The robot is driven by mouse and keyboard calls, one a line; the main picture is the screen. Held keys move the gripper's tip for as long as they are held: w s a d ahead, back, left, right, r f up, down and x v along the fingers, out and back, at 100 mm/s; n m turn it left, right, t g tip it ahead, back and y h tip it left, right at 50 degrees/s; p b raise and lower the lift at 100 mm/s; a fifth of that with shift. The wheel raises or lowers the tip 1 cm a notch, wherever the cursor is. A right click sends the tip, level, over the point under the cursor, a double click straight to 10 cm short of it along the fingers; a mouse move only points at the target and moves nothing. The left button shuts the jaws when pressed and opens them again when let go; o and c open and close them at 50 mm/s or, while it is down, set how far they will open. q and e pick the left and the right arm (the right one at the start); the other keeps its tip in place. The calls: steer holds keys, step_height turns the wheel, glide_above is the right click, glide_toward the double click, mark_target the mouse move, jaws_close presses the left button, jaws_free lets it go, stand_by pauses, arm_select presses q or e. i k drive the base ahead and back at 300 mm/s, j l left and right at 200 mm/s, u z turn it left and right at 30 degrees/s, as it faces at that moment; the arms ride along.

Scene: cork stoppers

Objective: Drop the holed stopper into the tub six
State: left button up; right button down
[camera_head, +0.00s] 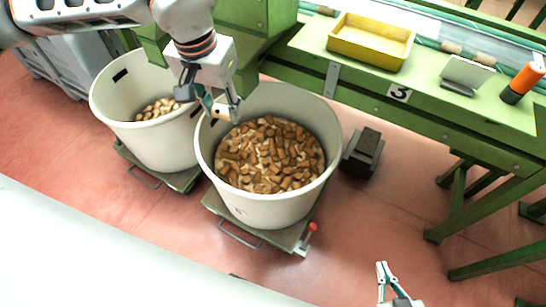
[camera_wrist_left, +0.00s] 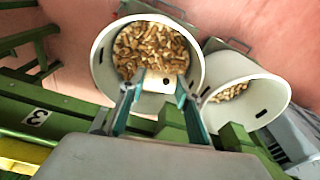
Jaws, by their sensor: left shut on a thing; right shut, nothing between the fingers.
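My left gripper (camera_head: 221,109) is shut on a pale stopper (camera_head: 222,113), with a finger on each side of it. In the left wrist view the stopper (camera_wrist_left: 158,83) shows a dark hole. The head view shows it in front of the far left rim of a cream tub (camera_head: 205,165) of brown corks; its exact height is unclear. A second cream tub (camera_head: 110,105), holding fewer, paler stoppers, stands to the left. I see no readable number on either tub. My right gripper (camera_head: 384,270) is shut and empty, low at the right.
A green bench (camera_head: 430,103) marked 3 runs behind the tubs. It carries a yellow tray (camera_head: 370,42) and an orange-and-black cylinder (camera_head: 523,82). A dark block (camera_head: 364,150) stands right of the brown-cork tub. Red floor (camera_head: 370,215) is open in front.

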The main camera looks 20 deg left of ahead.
mark_target(248, 179)
steer(key=j+z, duration=0.15)
steer(key=j, duration=0.2)
steer(key=k+j+z, duration=0.2)
steer(key=k+j, duration=0.1)
steer(key=j, duration=0.45)
steer(key=k+j, duration=0.1)
steer(key=j, duration=0.45)
